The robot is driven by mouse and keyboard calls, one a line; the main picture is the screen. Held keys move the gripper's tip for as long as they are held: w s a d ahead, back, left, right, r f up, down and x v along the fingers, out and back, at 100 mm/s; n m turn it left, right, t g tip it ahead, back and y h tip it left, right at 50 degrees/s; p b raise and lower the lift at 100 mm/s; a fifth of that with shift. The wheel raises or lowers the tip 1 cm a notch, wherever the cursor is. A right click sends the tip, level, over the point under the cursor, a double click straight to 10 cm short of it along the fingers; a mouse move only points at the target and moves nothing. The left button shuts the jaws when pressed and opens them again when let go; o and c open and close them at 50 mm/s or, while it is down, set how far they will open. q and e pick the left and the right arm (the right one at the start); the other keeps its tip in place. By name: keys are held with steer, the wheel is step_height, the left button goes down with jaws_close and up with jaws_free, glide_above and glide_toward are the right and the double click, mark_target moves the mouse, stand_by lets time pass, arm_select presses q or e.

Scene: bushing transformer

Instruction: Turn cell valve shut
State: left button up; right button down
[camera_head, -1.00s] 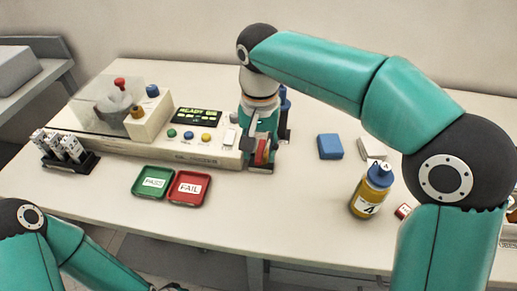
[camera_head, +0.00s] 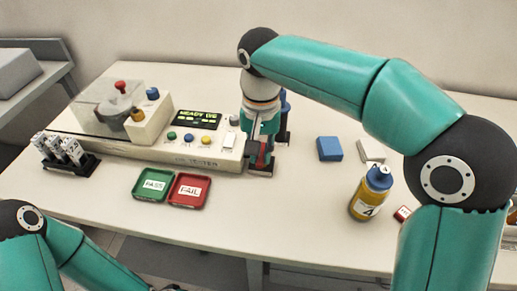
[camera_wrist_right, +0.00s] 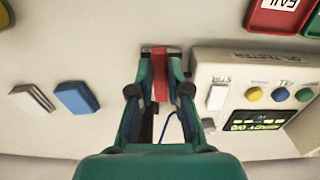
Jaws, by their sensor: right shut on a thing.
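The tester (camera_head: 205,158) stands on the table, with a clear-covered cell (camera_head: 108,108) at its left. On and beside the cell are a red knob (camera_head: 120,86), a blue knob (camera_head: 152,93) and an amber knob (camera_head: 137,115). I cannot tell from the pictures which part is the cell valve. My right gripper (camera_head: 259,152) is at the tester's right end, pointing down, well away from those knobs. In the right wrist view, my right gripper (camera_wrist_right: 160,80) is shut on a narrow red piece (camera_wrist_right: 160,90) in a dark holder.
Green PASS (camera_head: 154,184) and red FAIL (camera_head: 189,190) trays lie before the tester. A vial rack (camera_head: 68,155) stands at left. A blue block (camera_head: 329,149), a white block (camera_head: 371,151) and an amber bottle (camera_head: 371,193) are at right. The table's front middle is clear.

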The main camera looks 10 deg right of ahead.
steer(key=n+p, duration=0.1)
steer(key=n, duration=0.1)
steer(key=d+n+p, duration=0.1)
steer(key=n, duration=0.1)
steer(key=shift+d+r+n+p, duration=0.2)
steer(key=shift+n+p, duration=0.1)
steer(key=shift+p, duration=0.05)
steer(key=n+p, duration=0.1)
steer(key=n, duration=0.1)
steer(key=d+n+p, duration=0.1)
steer(key=n, duration=0.1)
steer(key=shift+w+d+n, duration=0.2)
steer(key=shift+n, duration=0.1)
steer(key=shift+w+d+n+p, duration=0.3)
steer(key=shift+n+p, duration=0.45)
steer(key=shift+n, duration=0.6)
steer(key=shift+w+d+n+p, duration=0.3)
steer(key=shift+n+p, duration=0.5)
steer(key=shift+n, duration=0.5)
steer(key=shift+w+d+n+p, duration=0.3)
steer(key=shift+n+p, duration=0.45)
steer(key=shift+n, duration=0.6)
steer(key=shift+w, duration=0.1)
steer(key=c, duration=1.1)
jaws_free()
steer(key=shift+f, duration=0.15)
step_height(320, 180, up, 12)
